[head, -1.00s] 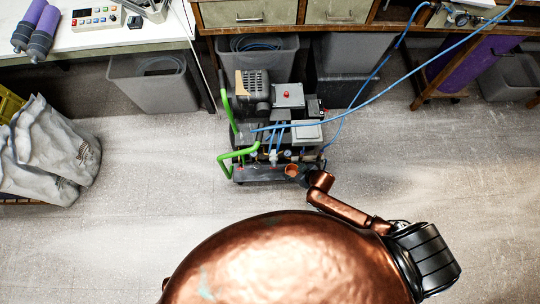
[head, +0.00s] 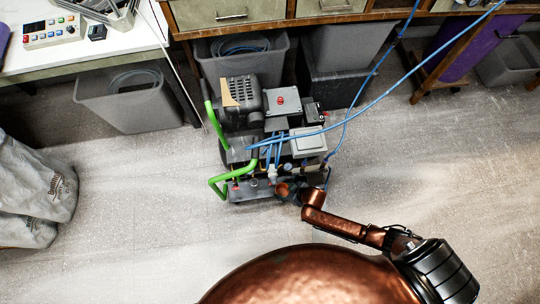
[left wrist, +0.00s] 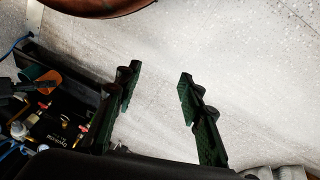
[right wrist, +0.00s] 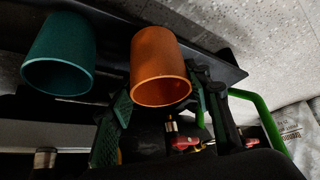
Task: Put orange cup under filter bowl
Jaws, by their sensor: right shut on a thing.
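The orange cup (right wrist: 160,68) is between the fingers of my right gripper (right wrist: 160,112) in the right wrist view, its open rim toward the camera. In the head view the orange cup (head: 283,189) is small at the front edge of the compressor unit (head: 250,188), with my right gripper (head: 291,191) at it. My left gripper (left wrist: 158,88) is open and empty over the floor; it is outside the head view. A pale fitting (head: 272,173) on the unit's front, behind the cup, may be the filter bowl; I cannot tell for sure.
A teal cup (right wrist: 60,55) stands beside the orange one. A green tube handle (head: 218,185) is left of the fittings. Blue hoses (head: 350,128) cross above the unit. Grey bins (head: 130,100) stand behind; grey sacks (head: 35,190) lie left. Floor between is clear.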

